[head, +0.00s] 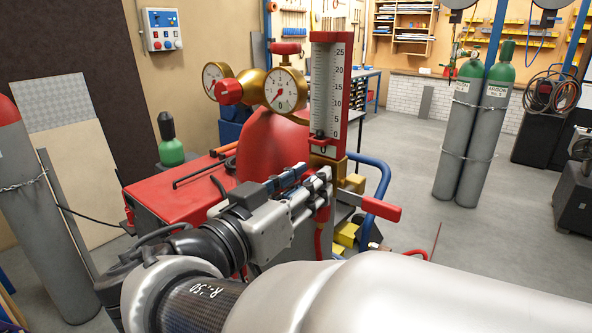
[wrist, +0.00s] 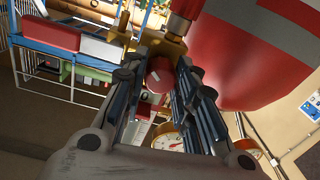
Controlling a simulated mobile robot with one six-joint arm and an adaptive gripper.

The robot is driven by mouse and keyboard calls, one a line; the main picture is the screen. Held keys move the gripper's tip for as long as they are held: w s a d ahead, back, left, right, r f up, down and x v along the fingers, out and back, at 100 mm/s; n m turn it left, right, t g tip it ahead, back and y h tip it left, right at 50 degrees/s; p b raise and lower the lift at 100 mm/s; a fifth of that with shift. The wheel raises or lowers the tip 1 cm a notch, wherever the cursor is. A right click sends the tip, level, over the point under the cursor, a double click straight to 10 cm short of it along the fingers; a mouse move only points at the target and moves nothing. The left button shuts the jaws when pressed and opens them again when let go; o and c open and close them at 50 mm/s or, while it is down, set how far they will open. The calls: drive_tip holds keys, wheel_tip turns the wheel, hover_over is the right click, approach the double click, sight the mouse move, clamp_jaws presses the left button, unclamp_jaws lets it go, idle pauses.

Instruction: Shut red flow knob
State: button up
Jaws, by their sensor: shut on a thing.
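The red flow knob (wrist: 159,72) shows between the two fingers of my gripper (wrist: 161,84) in the wrist view, near the fingertips. My gripper is shut on it, with a finger on each side. In the head view my gripper (head: 318,183) reaches the brass base of the flow meter (head: 332,95), below its scale. The fingers hide most of the knob there. The flow meter is a red-framed white scale standing upright. How far the knob is turned cannot be told.
A red lever handle (head: 381,206) sticks out right of my gripper. Two gauges (head: 286,90) with a red regulator knob (head: 228,91) stand left of the flow meter, above a red cylinder (head: 270,145). Argon cylinders (head: 487,120) stand back right. A blue rail (head: 376,200) lies behind the lever.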

drive_tip(key=shift+n, duration=0.3)
drive_tip(key=shift+r+n+g+h+p, duration=0.2)
drive_tip(key=shift+n+p, duration=3.3)
drive_tip(key=shift+n, duration=2.5)
drive_tip(key=shift+r+n+g+h+p, duration=0.1)
drive_tip(key=shift+n+g+p, duration=0.1)
drive_tip(key=shift+n+p, duration=4.55)
drive_tip(key=n+b, duration=0.2)
drive_tip(key=n, duration=0.1)
drive_tip(key=shift+f, duration=0.1)
drive_tip(key=o, duration=0.7)
drive_tip(key=shift+o, duration=0.3)
drive_tip(key=shift+w, duration=0.1)
